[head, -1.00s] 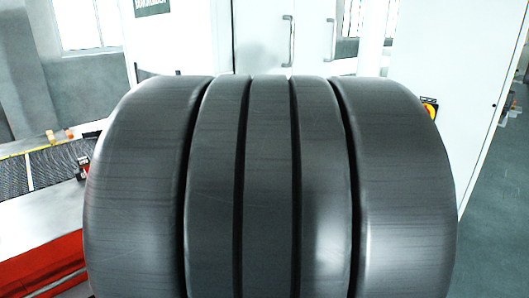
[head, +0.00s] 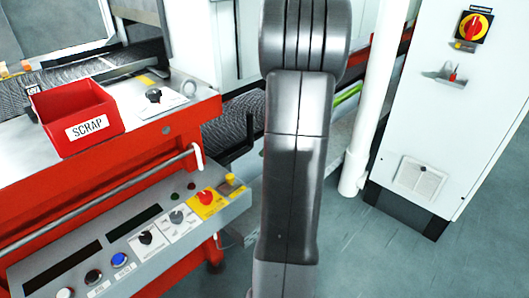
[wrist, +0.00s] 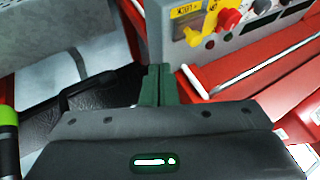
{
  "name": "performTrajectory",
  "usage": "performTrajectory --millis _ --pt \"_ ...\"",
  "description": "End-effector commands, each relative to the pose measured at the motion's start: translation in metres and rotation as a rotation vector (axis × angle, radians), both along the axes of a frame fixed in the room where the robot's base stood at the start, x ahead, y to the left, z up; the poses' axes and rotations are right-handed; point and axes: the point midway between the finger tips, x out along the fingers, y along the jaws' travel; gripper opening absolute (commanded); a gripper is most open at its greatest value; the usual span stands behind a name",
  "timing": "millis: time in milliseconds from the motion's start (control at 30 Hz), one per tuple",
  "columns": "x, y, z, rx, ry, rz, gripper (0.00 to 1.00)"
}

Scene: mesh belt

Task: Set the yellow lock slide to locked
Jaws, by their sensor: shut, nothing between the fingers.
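A yellow slide-like piece (head: 230,179) stands at the right end of the grey control panel, beside a red knob on a yellow plate (head: 205,198). In the wrist view the yellow piece (wrist: 192,37) sits near the red knob (wrist: 229,20). A second small yellow piece (head: 457,45) is under the red rotary switch (head: 473,26) on the white cabinet. I cannot read a locked or unlocked mark on either. My gripper (wrist: 154,68) is shut and empty, its dark green fingers left of and below the panel's yellow piece in the wrist view, apart from it. The head view does not show my fingers.
The panel (head: 130,240) carries several knobs and buttons, with a rail (head: 100,195) behind it. A red SCRAP bin (head: 75,115) stands on the machine top.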

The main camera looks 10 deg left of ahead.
Motion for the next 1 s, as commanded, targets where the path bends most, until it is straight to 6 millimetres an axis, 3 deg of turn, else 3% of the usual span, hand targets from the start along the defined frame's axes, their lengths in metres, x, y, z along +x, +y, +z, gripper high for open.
performTrajectory --millis 333,600,1000 --pt "-0.005 0.046 -0.062 -0.001 0.005 0.001 0.0" --pt "-0.028 0.07 -0.059 -0.002 0.001 0.0 0.0" --pt "-0.031 0.073 -0.059 -0.001 0.001 -0.002 0.0"
